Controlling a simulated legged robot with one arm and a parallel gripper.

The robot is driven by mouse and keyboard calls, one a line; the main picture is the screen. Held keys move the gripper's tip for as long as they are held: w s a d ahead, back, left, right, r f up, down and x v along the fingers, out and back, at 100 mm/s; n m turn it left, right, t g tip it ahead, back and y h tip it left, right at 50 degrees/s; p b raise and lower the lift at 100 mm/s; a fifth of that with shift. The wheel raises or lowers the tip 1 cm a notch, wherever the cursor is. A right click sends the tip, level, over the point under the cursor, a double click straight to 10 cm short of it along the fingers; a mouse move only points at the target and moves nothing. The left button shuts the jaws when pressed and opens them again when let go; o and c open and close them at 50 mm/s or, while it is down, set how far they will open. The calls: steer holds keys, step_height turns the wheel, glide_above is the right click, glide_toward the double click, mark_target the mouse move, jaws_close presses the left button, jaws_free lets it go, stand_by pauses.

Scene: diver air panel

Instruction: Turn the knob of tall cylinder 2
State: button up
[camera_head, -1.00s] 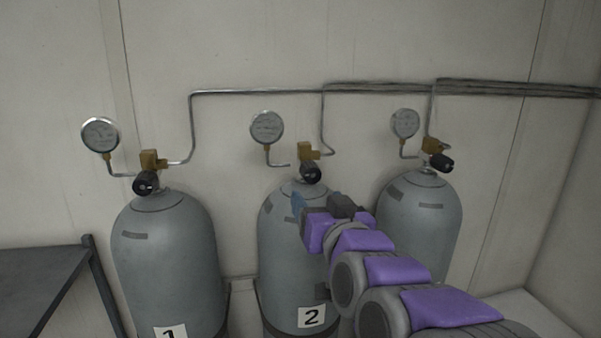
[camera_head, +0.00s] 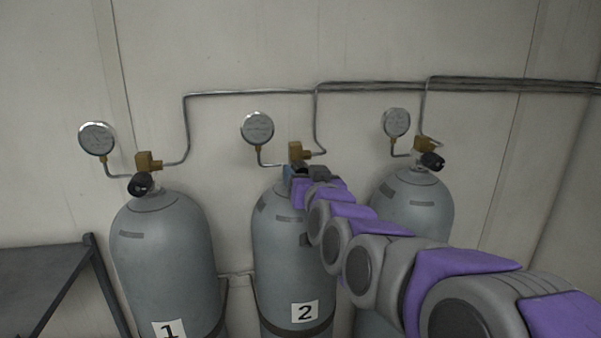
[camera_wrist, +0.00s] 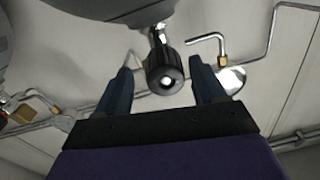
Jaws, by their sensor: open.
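Tall cylinder 2 (camera_head: 285,258) is the grey middle tank, with a white "2" label (camera_head: 305,312). Its brass valve (camera_head: 296,151) shows above my gripper in the head view. Its black round knob (camera_wrist: 164,78) is in the middle of the wrist view, with a pale centre. My gripper (camera_head: 305,172) is at the top of cylinder 2. In the wrist view its two blue fingers are open, one on each side of the knob. Gaps show between the knob and both fingers. In the head view my gripper hides most of this knob.
Cylinder 1 (camera_head: 165,250) with its black knob (camera_head: 140,184) stands left, and a third cylinder (camera_head: 415,205) right, partly behind my arm. Gauges, including the middle one (camera_head: 257,128), and thin pipes (camera_head: 250,92) line the wall. A dark table (camera_head: 40,270) is at far left.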

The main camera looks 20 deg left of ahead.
steer(key=shift+w+d+r, duration=0.1)
steer(key=shift+w+d, duration=0.15)
steer(key=shift+w, duration=0.05)
steer(key=shift+a+f, duration=0.2)
steer(key=shift+a, duration=1.15)
steer(key=shift+c, duration=1)
steer(key=shift+d+r, duration=0.1)
steer(key=shift+d, duration=0.6)
steer(key=c, duration=0.9)
steer(key=shift+o, duration=0.2)
